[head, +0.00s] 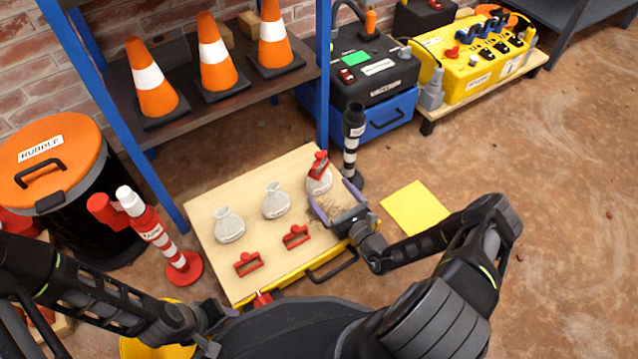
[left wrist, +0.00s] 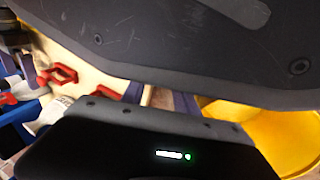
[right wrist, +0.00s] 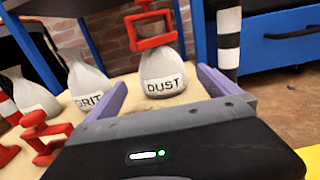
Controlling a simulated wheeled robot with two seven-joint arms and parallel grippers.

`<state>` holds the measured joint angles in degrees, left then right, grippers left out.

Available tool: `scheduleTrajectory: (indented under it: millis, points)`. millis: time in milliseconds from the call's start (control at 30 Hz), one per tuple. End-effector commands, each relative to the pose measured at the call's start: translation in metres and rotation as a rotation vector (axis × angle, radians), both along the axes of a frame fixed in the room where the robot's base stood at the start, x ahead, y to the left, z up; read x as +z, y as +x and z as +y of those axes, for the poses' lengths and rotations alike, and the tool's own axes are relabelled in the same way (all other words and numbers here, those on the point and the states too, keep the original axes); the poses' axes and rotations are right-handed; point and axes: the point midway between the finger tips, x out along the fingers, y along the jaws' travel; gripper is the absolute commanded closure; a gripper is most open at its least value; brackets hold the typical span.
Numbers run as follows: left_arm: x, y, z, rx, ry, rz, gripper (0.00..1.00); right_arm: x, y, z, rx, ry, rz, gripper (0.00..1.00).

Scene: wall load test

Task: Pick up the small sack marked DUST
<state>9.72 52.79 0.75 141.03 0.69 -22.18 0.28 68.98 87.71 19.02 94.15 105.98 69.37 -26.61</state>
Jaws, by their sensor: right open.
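The DUST sack (right wrist: 163,75) is a small grey-white sack standing on the pale wooden board. A red handle-like clip (right wrist: 152,25) sits at its top. In the head view the DUST sack (head: 319,183) is the rightmost of three sacks. My right gripper (head: 329,192) is open, with its purple fingers pointing at the sack's near side. In the right wrist view the sack shows beyond and between the fingertips; I cannot tell whether they touch it. My left gripper (head: 222,317) is low near the board's front left corner, its fingers apart and partly hidden by a dark body part.
The GRIT sack (right wrist: 86,78) and another sack (head: 230,225) stand to the left on the board (head: 215,265). Two red clips (head: 248,263) (head: 296,237) lie in front. A black-and-white post (head: 353,140) stands close behind right. A shelf with cones (head: 217,60) is behind.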

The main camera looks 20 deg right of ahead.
Motion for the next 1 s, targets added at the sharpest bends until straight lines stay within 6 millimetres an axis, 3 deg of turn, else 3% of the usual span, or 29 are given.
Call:
scheduleTrajectory:
  millis: [100, 467, 800, 1000]
  points:
    - [-0.004, 0.001, 0.000, 0.000, -0.001, -0.001, 0.64, -0.001, 0.009, 0.001, 0.000, -0.001, -0.001, 0.00]
    - [-0.006, 0.001, 0.000, 0.000, -0.001, -0.001, 0.64, -0.001, 0.012, 0.002, 0.000, 0.000, 0.000, 0.00]
    - [-0.031, 0.005, 0.001, 0.003, -0.006, -0.003, 0.64, -0.004, 0.055, 0.007, 0.002, -0.002, -0.001, 0.00]
    - [-0.031, 0.006, 0.002, 0.003, -0.007, -0.003, 0.64, 0.000, 0.062, 0.008, 0.000, 0.000, 0.000, 0.00]
